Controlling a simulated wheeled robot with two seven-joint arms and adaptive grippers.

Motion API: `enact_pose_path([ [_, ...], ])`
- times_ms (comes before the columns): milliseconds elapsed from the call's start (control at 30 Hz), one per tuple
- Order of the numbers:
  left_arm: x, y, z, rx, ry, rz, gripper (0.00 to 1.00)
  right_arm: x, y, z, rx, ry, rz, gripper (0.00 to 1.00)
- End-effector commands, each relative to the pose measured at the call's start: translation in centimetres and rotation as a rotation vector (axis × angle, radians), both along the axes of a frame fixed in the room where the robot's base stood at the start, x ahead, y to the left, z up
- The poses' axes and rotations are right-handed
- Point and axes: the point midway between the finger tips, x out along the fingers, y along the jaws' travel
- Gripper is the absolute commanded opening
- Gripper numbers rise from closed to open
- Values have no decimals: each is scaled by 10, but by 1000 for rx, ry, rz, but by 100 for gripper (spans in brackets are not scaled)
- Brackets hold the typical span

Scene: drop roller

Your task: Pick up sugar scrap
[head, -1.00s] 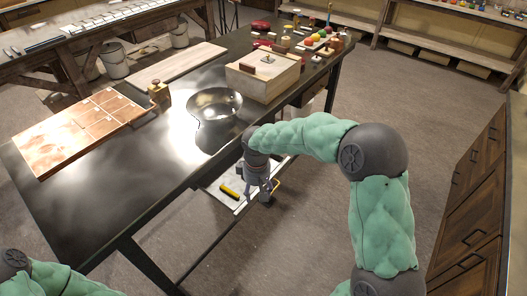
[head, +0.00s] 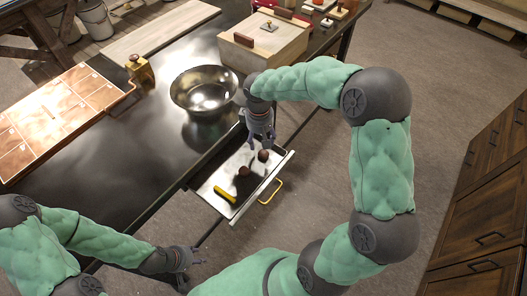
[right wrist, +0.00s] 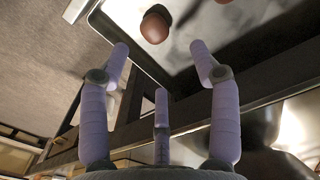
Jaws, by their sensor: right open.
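I cannot clearly make out a sugar scrap. A pale patch (head: 259,169) in the open drawer (head: 209,187) may be it or only a reflection. The drawer also holds two dark brown rounded pieces (head: 243,171) and a yellow bar (head: 225,194). My right gripper (head: 262,143) is open and empty above the drawer's far end. In the right wrist view its spread fingers (right wrist: 160,75) point toward the drawer tray, where a brown rounded piece (right wrist: 155,27) lies beyond the fingertips. My left gripper (head: 197,262) is low in the head view, its fingers apart and empty.
The drawer has a yellow handle (head: 270,192) and sits under the dark table (head: 140,150). On the table are a metal bowl (head: 204,92), a wooden box (head: 262,45), a small brass bottle (head: 139,68) and a copper-coloured board (head: 62,117). Floor right of the drawer is clear.

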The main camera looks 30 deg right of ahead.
Motion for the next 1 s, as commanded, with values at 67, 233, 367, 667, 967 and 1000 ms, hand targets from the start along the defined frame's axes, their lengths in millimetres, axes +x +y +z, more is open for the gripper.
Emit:
enact_pose_path([
  [67,0,0,-6,0,0,0,40,-1,0,-16,0,4,1,63],
  [233,0,0,-11,0,-1,0,40,0,-1,-31,0,1,1,63],
  [367,0,0,-14,0,-1,0,40,-2,-3,-38,0,0,0,63],
  [667,0,0,-33,0,-1,0,40,-7,-7,-78,0,2,1,63],
  [967,1,0,-33,0,-1,-1,40,-6,-7,-82,0,0,1,63],
  [1000,1,0,-33,0,-1,-1,40,-6,-7,-82,0,0,1,51],
])
